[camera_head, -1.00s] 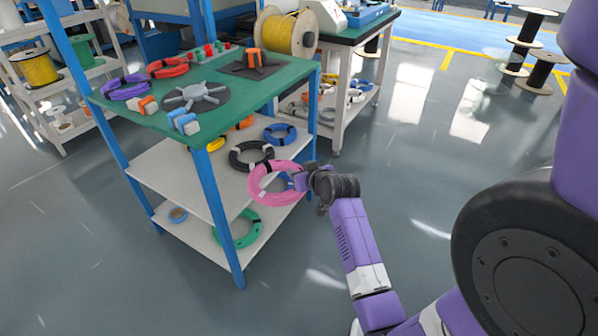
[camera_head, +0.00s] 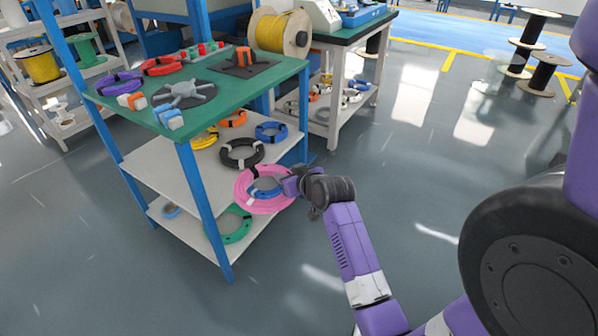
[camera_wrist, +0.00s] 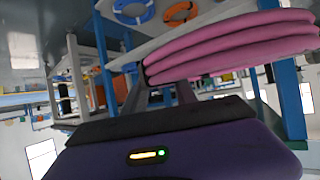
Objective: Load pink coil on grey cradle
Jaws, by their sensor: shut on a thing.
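The pink coil (camera_head: 262,203) is held in my gripper (camera_head: 291,186) at the right front edge of the workbench, in front of its shelves. The coil fills the upper right of the wrist view (camera_wrist: 235,45), and the finger tips are hidden behind or under it. My gripper is shut on the coil's right side. The grey cradle (camera_head: 184,94), with several radiating arms, stands empty on the green bench top, above and left of the coil. A second, darker cradle with an orange hub (camera_head: 243,58) sits further back on the bench top.
On the green top (camera_head: 225,85) lie a purple coil (camera_head: 120,83), a red coil (camera_head: 162,66) and small blocks. The shelf below holds black (camera_head: 240,154), blue (camera_head: 271,132), orange and yellow coils. A green coil (camera_head: 237,229) lies lower.

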